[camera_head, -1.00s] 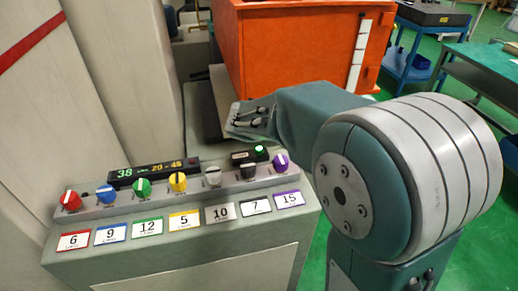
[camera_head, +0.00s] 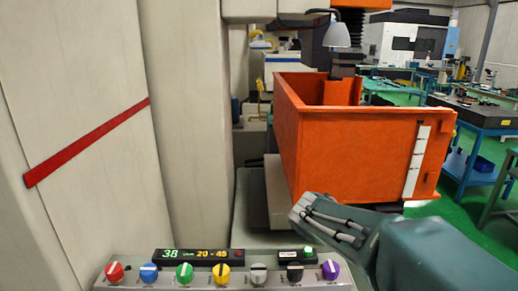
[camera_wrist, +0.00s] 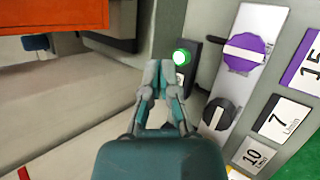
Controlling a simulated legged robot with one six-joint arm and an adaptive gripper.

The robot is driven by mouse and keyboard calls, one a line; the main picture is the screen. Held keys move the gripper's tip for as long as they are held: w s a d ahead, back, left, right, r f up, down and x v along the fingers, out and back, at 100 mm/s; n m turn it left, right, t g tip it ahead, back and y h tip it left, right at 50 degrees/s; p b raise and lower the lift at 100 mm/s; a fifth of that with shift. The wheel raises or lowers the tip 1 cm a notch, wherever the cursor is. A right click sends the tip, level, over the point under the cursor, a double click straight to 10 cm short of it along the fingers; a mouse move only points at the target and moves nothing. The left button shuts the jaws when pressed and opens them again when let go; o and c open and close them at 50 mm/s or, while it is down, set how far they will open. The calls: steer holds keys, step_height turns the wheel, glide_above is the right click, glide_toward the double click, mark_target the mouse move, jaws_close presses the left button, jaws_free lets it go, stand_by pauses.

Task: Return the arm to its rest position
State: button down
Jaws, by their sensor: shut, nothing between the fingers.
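My gripper (camera_head: 306,212) is in the head view in front of the orange tank (camera_head: 350,155), above the right part of the control panel. Its fingers are closed together and empty, pointing left. My teal arm reaches in from the lower right. In the wrist view my gripper (camera_wrist: 160,70) shows closed fingertips just left of the lit green button (camera_wrist: 181,57); I cannot tell the gap in depth. The purple knob (camera_wrist: 244,50) and black knob (camera_wrist: 219,115) are to its right.
The knob row includes a red knob (camera_head: 114,271) and a yellow knob (camera_head: 222,274), below a display (camera_head: 200,255) reading 38 and 20 - 45. A pale machine wall (camera_head: 80,110) stands left. A blue cart (camera_head: 475,165) stands on green floor behind right.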

steer(key=s+a+m+g+y, duration=0.1)
steer(key=s+m+g+y, duration=0.1)
steer(key=s+m, duration=1.6)
steer(key=s+y, duration=0.1)
steer(key=s, duration=0.6)
steer(key=shift+s+r+m+y, duration=0.3)
steer(key=shift+r+y, duration=0.1)
steer(key=shift+a, duration=0.1)
